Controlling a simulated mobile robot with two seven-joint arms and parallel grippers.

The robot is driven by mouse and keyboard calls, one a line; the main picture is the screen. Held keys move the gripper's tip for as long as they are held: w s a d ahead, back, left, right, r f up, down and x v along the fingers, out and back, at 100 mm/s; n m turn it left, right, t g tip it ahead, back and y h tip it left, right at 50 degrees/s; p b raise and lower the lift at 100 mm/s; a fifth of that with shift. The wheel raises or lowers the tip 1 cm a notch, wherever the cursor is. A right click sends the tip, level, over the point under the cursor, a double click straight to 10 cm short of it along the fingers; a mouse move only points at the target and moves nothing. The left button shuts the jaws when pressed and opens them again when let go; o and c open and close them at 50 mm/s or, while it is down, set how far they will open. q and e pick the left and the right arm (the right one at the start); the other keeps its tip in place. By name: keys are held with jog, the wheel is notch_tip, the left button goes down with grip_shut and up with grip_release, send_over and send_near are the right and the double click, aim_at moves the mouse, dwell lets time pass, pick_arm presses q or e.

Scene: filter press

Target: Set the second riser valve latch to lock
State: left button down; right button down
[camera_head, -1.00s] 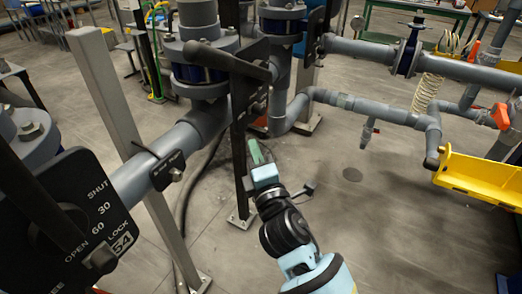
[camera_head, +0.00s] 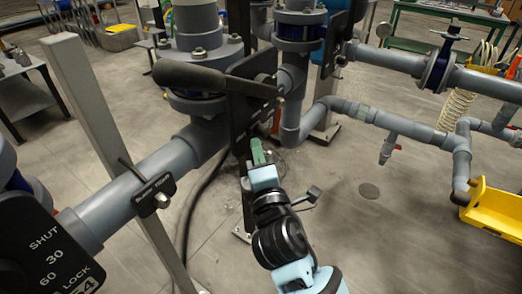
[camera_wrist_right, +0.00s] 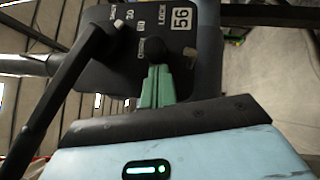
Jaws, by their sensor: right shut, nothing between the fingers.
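The valve plate numbered 56 is dark and stands edge-on in the head view (camera_head: 250,112); the right wrist view shows its face (camera_wrist_right: 185,45). Its long black lever (camera_head: 200,77) reaches left in the head view and also shows in the wrist view (camera_wrist_right: 62,85). A small black knob, apparently the latch (camera_wrist_right: 153,50), sits low on the plate by the lettering. My right gripper (camera_head: 257,150) has green fingers (camera_wrist_right: 156,85), shut and empty, just below the knob in the wrist view. I cannot tell if they touch it. My left gripper is out of view.
Another plate, marked SHUT, 30, 60 and LOCK (camera_head: 45,255), stands at the lower left. A grey pipe (camera_head: 150,190) and a slanting metal post (camera_head: 95,110) are left of my arm. A yellow tray (camera_head: 493,208) is at the right.

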aim_at(267, 137)
jog(key=shift+w+d+r, duration=0.1)
jog(key=shift+w+d, duration=0.05)
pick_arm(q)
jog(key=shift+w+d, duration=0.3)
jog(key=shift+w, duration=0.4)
pick_arm(e)
jog(key=w+d, duration=0.1)
jog(key=w+d+p, duration=0.1)
jog(key=shift+w+r, duration=0.15)
jog(key=shift+w, duration=0.25)
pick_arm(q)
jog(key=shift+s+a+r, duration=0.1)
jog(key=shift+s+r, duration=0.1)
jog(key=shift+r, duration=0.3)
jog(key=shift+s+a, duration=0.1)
